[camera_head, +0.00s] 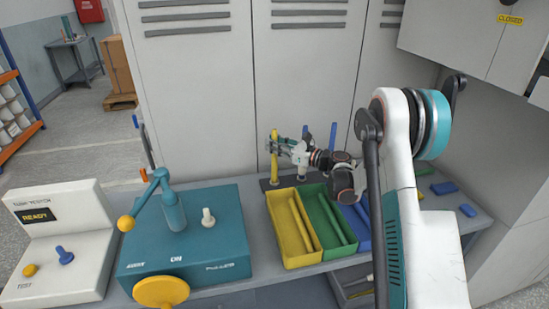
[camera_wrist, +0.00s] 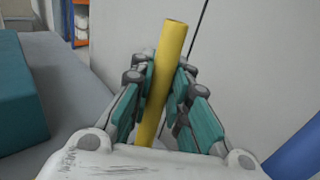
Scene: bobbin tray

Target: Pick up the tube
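A yellow tube (camera_head: 274,167) stands upright on a dark base strip (camera_head: 287,181) behind the coloured trays. My gripper (camera_head: 281,144) reaches it from the right, around its upper part. In the wrist view the yellow tube (camera_wrist: 172,45) runs between my two teal fingers (camera_wrist: 165,83), which lie against it on both sides. The tube leans slightly there. Its top end sticks out past the fingertips. The gripper looks shut on it. The tube's lower end is hidden in the wrist view.
Yellow (camera_head: 282,240), green (camera_head: 318,235) and blue trays sit in front, with long pieces in the yellow and green ones. A blue tube (camera_head: 332,136) stands to the right. A teal machine (camera_head: 230,225) is at left. Grey cabinets (camera_head: 305,75) stand close behind.

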